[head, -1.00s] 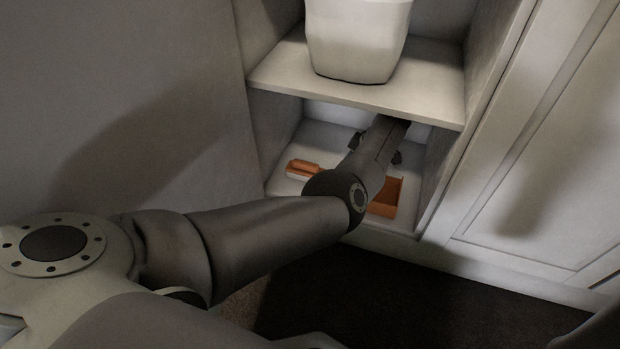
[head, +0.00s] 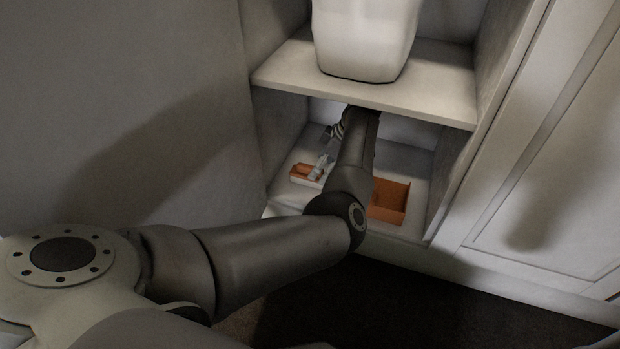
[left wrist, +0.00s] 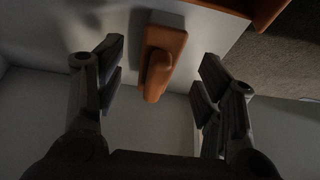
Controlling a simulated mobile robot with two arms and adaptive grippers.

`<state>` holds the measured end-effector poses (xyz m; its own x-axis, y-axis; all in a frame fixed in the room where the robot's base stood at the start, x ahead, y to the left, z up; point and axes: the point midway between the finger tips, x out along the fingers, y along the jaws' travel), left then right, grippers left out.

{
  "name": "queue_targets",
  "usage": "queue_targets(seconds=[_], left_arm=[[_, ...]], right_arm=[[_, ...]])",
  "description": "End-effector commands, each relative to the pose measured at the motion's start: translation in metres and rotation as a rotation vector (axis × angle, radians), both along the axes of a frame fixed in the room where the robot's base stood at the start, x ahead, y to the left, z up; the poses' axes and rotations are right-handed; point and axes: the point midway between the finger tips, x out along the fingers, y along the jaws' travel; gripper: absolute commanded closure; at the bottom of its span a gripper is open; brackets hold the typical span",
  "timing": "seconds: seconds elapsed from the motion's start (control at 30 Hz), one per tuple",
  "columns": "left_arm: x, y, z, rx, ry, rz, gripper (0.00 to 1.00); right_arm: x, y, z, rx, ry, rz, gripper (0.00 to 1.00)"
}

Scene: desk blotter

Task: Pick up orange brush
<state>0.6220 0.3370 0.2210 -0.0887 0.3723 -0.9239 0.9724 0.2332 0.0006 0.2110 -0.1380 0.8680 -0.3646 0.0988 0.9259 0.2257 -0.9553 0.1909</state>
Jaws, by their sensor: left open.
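The orange brush (head: 304,171) lies on the lower shelf of the cabinet, at its left side. Part of it is hidden behind my left gripper (head: 323,166) in the head view. In the left wrist view the brush (left wrist: 161,58) shows its orange handle between the two spread fingers of my left gripper (left wrist: 161,73). The fingers stand apart on either side of the handle, with gaps to it, and the gripper is open and empty. I cannot tell the exact height of the fingers over the shelf. My right gripper is not in view.
An orange dustpan (head: 389,201) lies on the lower shelf to the right of my forearm. The upper shelf (head: 436,98) is close above my arm and holds a white bin (head: 366,38). Cabinet walls (head: 452,172) bound both sides.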

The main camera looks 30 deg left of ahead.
Motion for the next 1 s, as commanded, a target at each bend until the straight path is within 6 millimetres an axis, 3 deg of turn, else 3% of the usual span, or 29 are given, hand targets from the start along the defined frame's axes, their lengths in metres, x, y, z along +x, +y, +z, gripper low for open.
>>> queue_targets(seconds=[0.17,0.37,0.67,1.0], left_arm=[[-0.008,0.033,-0.006,0.000,-0.002,0.005,0.38],[-0.009,0.035,-0.013,0.000,0.002,0.001,0.38],[-0.009,0.035,-0.012,0.000,0.001,0.000,0.38],[-0.009,0.035,-0.012,0.000,0.001,0.000,0.80]], right_arm=[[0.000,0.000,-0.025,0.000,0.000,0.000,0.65],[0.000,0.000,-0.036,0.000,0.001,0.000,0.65],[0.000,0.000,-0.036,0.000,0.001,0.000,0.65],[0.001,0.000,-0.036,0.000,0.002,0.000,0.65]])
